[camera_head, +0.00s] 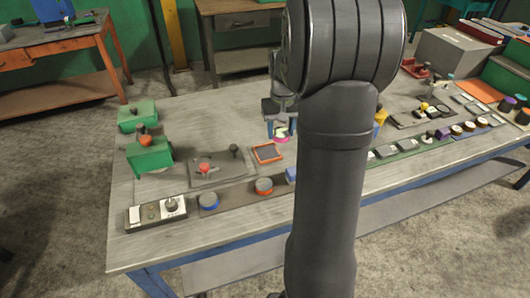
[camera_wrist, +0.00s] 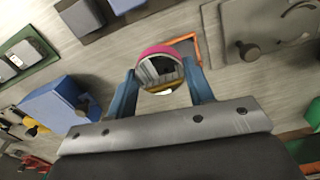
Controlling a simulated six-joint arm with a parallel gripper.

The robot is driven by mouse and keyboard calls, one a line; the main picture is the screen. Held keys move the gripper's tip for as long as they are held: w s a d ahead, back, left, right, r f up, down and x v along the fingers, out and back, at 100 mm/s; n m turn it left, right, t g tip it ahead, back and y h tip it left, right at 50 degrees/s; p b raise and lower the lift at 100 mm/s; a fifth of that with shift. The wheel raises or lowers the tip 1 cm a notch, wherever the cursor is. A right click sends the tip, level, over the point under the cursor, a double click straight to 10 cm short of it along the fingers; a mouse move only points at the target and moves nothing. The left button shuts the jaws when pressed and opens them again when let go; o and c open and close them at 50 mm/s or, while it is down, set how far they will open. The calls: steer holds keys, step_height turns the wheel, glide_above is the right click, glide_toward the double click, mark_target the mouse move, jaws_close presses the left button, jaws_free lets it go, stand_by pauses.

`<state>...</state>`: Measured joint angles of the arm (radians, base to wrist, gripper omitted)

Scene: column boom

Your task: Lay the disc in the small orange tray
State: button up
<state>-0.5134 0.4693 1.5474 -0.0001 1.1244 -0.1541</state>
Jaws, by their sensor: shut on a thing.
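My gripper (camera_head: 281,129) is shut on the disc (camera_head: 281,138), which shows a pink rim below the fingertips in the head view. In the wrist view the disc (camera_wrist: 160,72) has a pink edge and a shiny, mirror-like face, and sits between the two blue fingers (camera_wrist: 160,82). The small orange tray (camera_head: 268,161) lies on the table just below and left of the disc in the head view. In the wrist view part of its orange rim (camera_wrist: 197,46) shows behind the disc, which hides much of the tray. The disc appears above the table.
A grey plate with a red knob and a dark knob (camera_head: 221,168) lies left of the tray. A strip with blue and orange round knobs (camera_head: 236,195) runs in front. A green box (camera_head: 149,153) stands further left. My arm hides the table's middle. Bare tabletop lies behind the tray.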

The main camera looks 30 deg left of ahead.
steer(key=w+d, duration=0.3)
steer(key=d, duration=0.3)
glide_above(267, 153)
steer(key=shift+m, duration=0.4)
step_height(267, 153, down, 8)
steer(key=shift+r, duration=0.25)
steer(key=shift+f, duration=1.95)
steer(key=shift+f, duration=0.1)
steer(key=o, duration=1.3)
steer(key=shift+d, duration=0.1)
step_height(267, 153, up, 12)
steer(key=shift+r, duration=0.1)
